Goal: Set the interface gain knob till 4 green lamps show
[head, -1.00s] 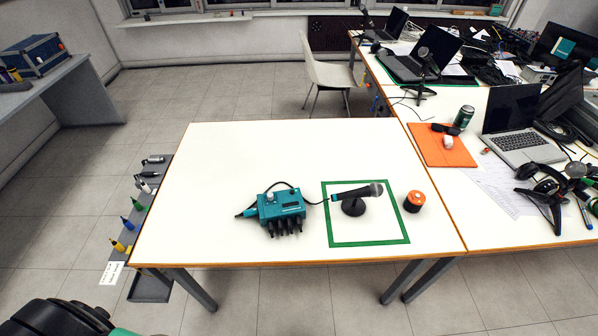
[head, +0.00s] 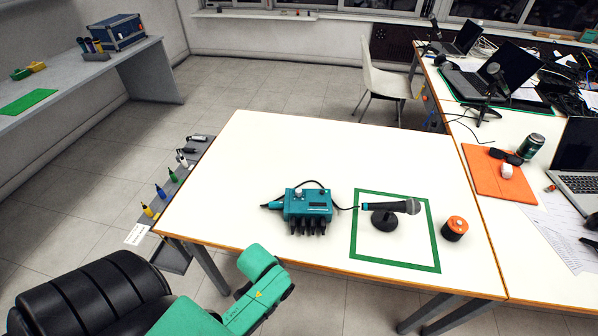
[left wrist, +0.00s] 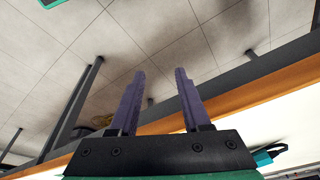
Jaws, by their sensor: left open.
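The teal audio interface (head: 307,207) lies on the white table in the head view, with several black plugs along its front. A pale knob shows on its top left; lamps are too small to make out. A microphone (head: 400,207) rests on a black stand inside a green taped square, with a cable running to the interface. My left arm reaches in at the lower left of the head view, in front of the table; its fingers do not show there. In the left wrist view my left gripper (left wrist: 160,88) is open and empty, near the table's edge. My right gripper is not in view.
An orange-topped round item (head: 455,229) stands right of the square. A grey side tray (head: 172,259) with several coloured items hangs at the table's left edge. The table (head: 245,150) is bare left of and behind the interface.

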